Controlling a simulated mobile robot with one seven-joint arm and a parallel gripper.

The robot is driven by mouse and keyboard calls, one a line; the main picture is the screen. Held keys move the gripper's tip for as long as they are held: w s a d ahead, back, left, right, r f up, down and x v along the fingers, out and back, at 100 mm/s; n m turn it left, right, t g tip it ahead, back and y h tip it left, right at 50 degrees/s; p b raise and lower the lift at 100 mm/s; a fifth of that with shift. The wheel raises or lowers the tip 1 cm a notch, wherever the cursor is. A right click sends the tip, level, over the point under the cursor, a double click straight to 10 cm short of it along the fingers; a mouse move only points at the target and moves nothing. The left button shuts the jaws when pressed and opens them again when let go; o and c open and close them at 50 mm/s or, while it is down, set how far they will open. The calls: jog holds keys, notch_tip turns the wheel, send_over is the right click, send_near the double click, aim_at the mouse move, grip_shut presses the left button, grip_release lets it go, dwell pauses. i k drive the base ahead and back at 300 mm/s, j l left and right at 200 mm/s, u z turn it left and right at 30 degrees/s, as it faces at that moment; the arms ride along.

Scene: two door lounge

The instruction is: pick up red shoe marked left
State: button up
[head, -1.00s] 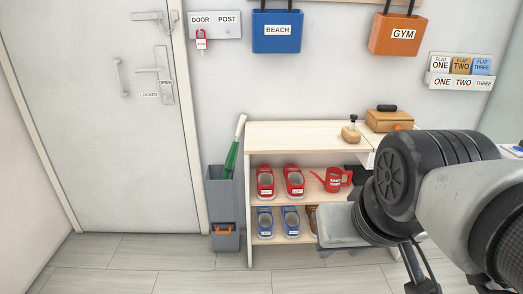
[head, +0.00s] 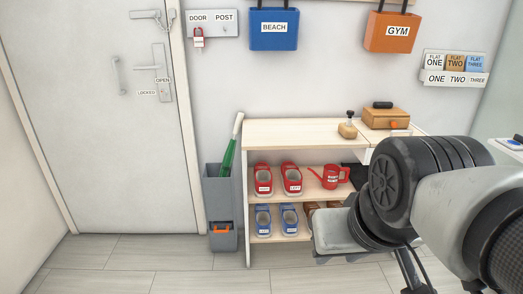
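Two red shoes stand side by side on the upper shelf of the wooden shelf unit (head: 300,133), toes to the wall: one at the left (head: 263,180) and one at the right (head: 291,179). Each has a small white label that is too small to read surely. My gripper (head: 340,231) is in front of the unit's right part, to the right of and lower than the red shoes, apart from them. Only its grey body shows clearly. Its fingers cannot be made out, and nothing held is seen.
Blue shoes (head: 263,221) and partly hidden brown shoes (head: 311,208) are on the lower shelf. A grey bin (head: 219,200) with a green umbrella (head: 230,151) stands left. Floor in front is clear.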

aim_at(292, 178)
jog(key=i+l, duration=0.15)
jog(key=i, duration=0.3)
jog(key=i+l, duration=0.1)
jog(key=i, duration=0.35)
jog(key=i+l, duration=0.15)
jog(key=i, duration=0.3)
